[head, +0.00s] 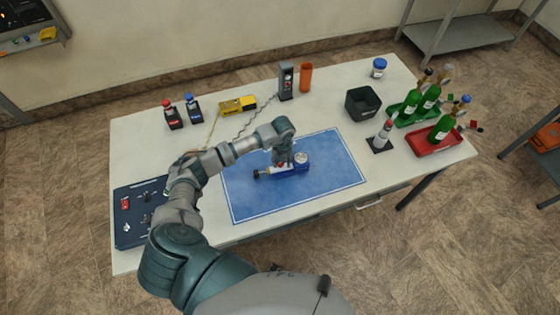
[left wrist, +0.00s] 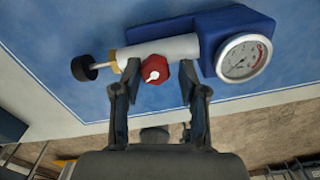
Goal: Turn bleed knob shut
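The oxygen device lies on the blue mat (head: 335,180). Its blue body (left wrist: 235,32) carries a round white gauge (left wrist: 243,58), and a silver cylinder (left wrist: 165,47) with a black end cap (left wrist: 84,68) extends to the left. The red bleed knob (left wrist: 155,70) with a white mark sits on the cylinder's near side. My left gripper (left wrist: 159,73) is open, with one finger on each side of the knob and a visible gap at the right finger. In the head view, my left gripper (head: 283,162) is over the device and partly hides it. My right gripper is not visible.
Red and blue bottles, a yellow meter (head: 238,104), and an orange cup (head: 306,77) stand at the back. A black bin (head: 363,103) and trays of green bottles (head: 442,128) are right. The mat's right part is clear.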

